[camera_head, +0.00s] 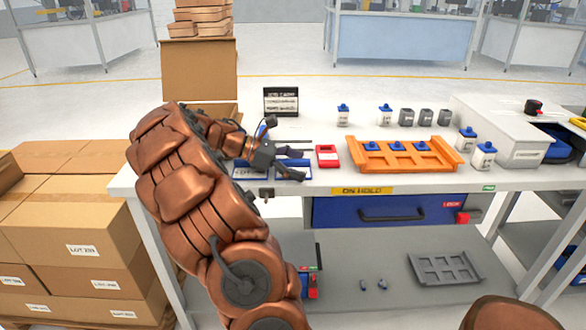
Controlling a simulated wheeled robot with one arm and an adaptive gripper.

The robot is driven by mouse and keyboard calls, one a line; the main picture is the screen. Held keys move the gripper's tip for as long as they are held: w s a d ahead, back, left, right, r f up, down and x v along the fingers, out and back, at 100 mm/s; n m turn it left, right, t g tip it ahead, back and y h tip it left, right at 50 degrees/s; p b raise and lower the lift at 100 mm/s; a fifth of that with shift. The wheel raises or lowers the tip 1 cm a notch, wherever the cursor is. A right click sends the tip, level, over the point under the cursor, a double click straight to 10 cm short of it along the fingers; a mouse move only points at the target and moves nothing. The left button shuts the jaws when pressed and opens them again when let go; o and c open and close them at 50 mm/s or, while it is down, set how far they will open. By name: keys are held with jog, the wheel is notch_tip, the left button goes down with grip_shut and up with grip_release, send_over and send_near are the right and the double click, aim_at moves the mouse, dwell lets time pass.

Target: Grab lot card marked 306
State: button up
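My gripper (294,162) is at the left part of the white bench top, at the end of my copper-coloured arm. Its dark fingers are small and partly overlap the things behind them, so I cannot tell whether they are open or shut. Blue-edged, card-like pieces lie by it: one (245,173) is under and left of the gripper, with pale lettering too small to read. Another blue piece (297,163) shows just behind the fingers. I cannot make out the number 306 on either; my gripper and arm hide part of them.
A red tray (327,161) lies right of my gripper, beside an orange rack (405,165) with blue-topped pieces. A black sign (281,101) stands behind. Bottles and grey containers stand at the back right. Stacked cartons (84,250) flank the bench at left.

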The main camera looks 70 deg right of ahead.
jog(key=c, duration=0.9)
jog(key=shift+r, duration=0.1)
jog(key=shift+c, duration=0.2)
